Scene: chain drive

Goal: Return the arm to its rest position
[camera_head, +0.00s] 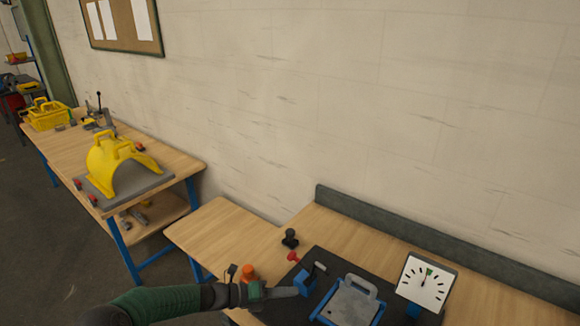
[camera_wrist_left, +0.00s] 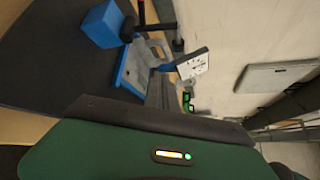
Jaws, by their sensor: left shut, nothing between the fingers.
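My left arm comes in from the lower left in the head view, with a green sleeve. My left gripper (camera_head: 284,292) is shut and empty, low over the left edge of the dark mat (camera_head: 290,312), beside a blue block with a crank handle (camera_head: 303,281). In the left wrist view the green and black body of my own arm fills the lower part, and the blue block (camera_wrist_left: 102,24) shows at the upper left. The fingertips do not show there. My right gripper is not in view.
An orange knob (camera_head: 248,272) and a black knob (camera_head: 290,238) are near the gripper. A side bench holds a yellow arched guard (camera_head: 113,165). A wall rises behind.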

